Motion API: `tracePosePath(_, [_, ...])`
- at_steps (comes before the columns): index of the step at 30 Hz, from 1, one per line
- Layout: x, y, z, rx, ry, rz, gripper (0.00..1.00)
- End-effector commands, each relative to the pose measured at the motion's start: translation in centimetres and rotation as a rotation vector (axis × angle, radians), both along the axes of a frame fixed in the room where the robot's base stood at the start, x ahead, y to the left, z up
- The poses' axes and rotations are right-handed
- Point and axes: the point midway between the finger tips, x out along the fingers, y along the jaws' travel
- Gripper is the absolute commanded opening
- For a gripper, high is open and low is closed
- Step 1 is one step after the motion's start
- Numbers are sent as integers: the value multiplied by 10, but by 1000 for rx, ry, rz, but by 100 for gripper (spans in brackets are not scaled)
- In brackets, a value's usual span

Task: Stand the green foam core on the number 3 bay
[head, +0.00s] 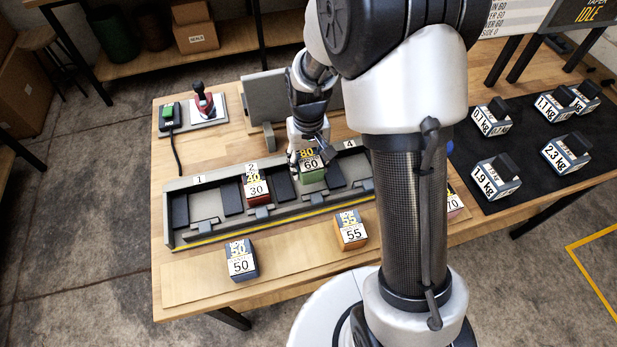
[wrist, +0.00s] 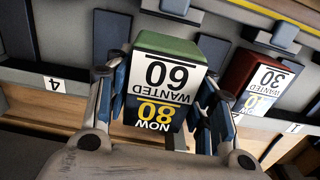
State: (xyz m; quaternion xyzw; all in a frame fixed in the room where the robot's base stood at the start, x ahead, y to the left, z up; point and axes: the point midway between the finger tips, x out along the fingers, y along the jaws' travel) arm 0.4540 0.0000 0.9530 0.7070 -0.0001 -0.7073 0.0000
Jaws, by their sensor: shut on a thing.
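The green foam core (head: 313,175) carries a label reading now 80, wanted 60. It is between bays 2 and 4 of the long grey rack (head: 190,232), where the number 3 plate is hidden behind my gripper. My gripper (head: 308,160) is shut on the core from above. In the wrist view the core (wrist: 168,85) sits between the two fingers of the gripper (wrist: 165,100), with its label facing the camera. I cannot tell whether its underside touches the bay floor.
A red core (head: 258,192) marked 30 stands in bay 2. A blue core (head: 241,261) marked 50 and an orange core (head: 351,230) marked 55 stand in front of the rack. Several weights stand on a black mat (head: 530,145). Bay 1 is empty.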

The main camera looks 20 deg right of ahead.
Motion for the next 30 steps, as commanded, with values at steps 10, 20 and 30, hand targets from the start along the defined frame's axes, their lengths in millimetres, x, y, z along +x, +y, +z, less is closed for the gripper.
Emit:
tracePosePath(10, [-1,0,-36,0,2,0,25])
tracePosePath(20, [0,0,-52,0,-1,0,25])
tracePosePath(30, [0,0,-55,0,-1,0,59])
